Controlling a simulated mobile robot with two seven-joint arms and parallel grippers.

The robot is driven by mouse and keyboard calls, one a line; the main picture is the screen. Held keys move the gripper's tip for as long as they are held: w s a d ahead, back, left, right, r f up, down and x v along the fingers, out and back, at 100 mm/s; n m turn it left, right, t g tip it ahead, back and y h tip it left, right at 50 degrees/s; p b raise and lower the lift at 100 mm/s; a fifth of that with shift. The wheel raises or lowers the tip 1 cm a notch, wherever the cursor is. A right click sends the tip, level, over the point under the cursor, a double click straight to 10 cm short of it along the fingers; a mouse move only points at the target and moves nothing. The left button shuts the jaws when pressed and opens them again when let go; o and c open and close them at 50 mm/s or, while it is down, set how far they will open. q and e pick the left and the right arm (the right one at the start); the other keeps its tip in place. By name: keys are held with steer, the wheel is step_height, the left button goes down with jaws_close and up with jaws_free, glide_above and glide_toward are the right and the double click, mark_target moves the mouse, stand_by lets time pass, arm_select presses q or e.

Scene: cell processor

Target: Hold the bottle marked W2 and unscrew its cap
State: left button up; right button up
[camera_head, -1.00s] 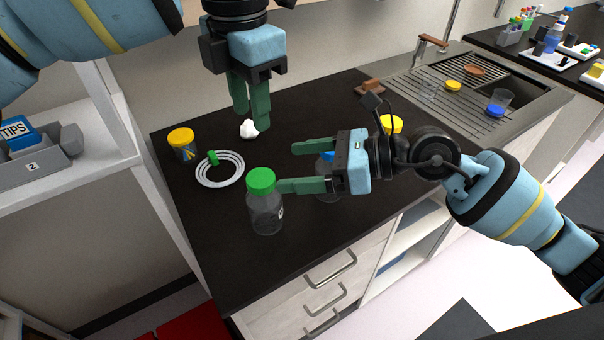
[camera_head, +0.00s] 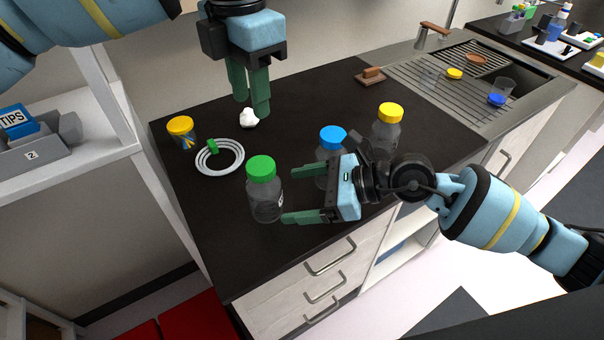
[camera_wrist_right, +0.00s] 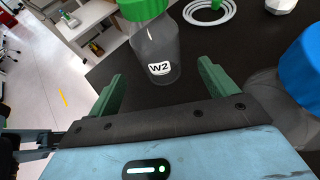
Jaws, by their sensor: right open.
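The clear bottle marked W2 (camera_head: 267,204) stands upright on the dark counter with its green cap (camera_head: 261,168) on. In the right wrist view the W2 bottle (camera_wrist_right: 155,52) shows its label between and beyond my open fingers. My right gripper (camera_head: 300,193) is open and empty, its fingers pointing left at the bottle, one on the far side and one on the near side. Whether a finger touches the bottle I cannot tell. My left gripper (camera_head: 251,106) hangs pointing down above the back of the counter, near a small white object (camera_head: 248,118). Its fingers look slightly apart, with nothing visible between them.
A blue-capped bottle (camera_head: 333,138) stands close behind my right gripper, partly hidden by it. A yellow-capped bottle (camera_head: 387,130) stands farther right. The sink (camera_head: 462,82) is at the right.

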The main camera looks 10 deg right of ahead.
mark_target(266, 200)
steer(key=x, duration=0.7)
steer(key=shift+a+f, duration=0.3)
steer(key=shift+f, duration=0.05)
jaws_close()
stand_by(0.5)
stand_by(0.5)
arm_select(q)
steer(key=o, duration=0.4)
steer(key=shift+o, duration=1.2)
steer(key=shift+f+m, duration=0.15)
steer(key=shift+m, duration=0.35)
step_height(266, 200, down, 6)
steer(key=m, duration=1.4)
steer(key=shift+r, duration=0.25)
